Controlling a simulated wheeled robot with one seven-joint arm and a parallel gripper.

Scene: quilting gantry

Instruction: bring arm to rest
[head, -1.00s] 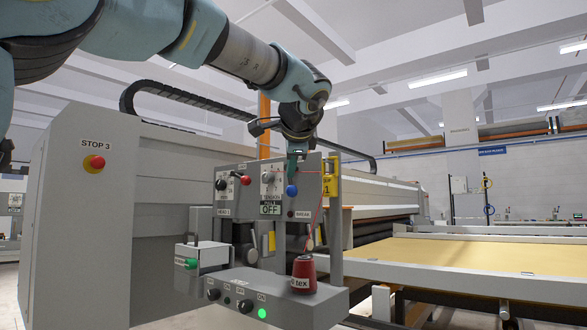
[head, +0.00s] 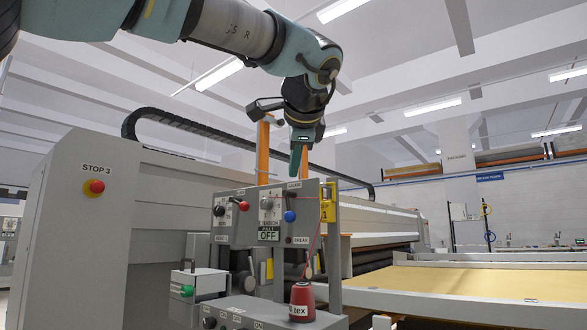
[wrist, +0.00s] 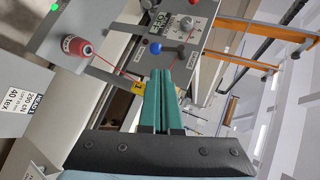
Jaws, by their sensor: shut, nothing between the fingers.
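My gripper (head: 298,165) is in the head view, above the top edge of the grey control panel (head: 228,205), pointing down. Its green fingers are together with nothing between them. In the wrist view my gripper (wrist: 165,75) shows as two parallel green fingers side by side, with the panel (wrist: 205,10) beyond their tips. The fingers look clear of the panel's knobs. My arm reaches in from the upper left of the head view.
A red thread cone (head: 302,302) stands on the lower box, its thread running up to the panel's yellow tag (head: 328,203). A blue knob (head: 290,216) is below my gripper. The STOP 3 cabinet (head: 85,240) is left; a quilting table (head: 460,285) is right. Space above the panel is free.

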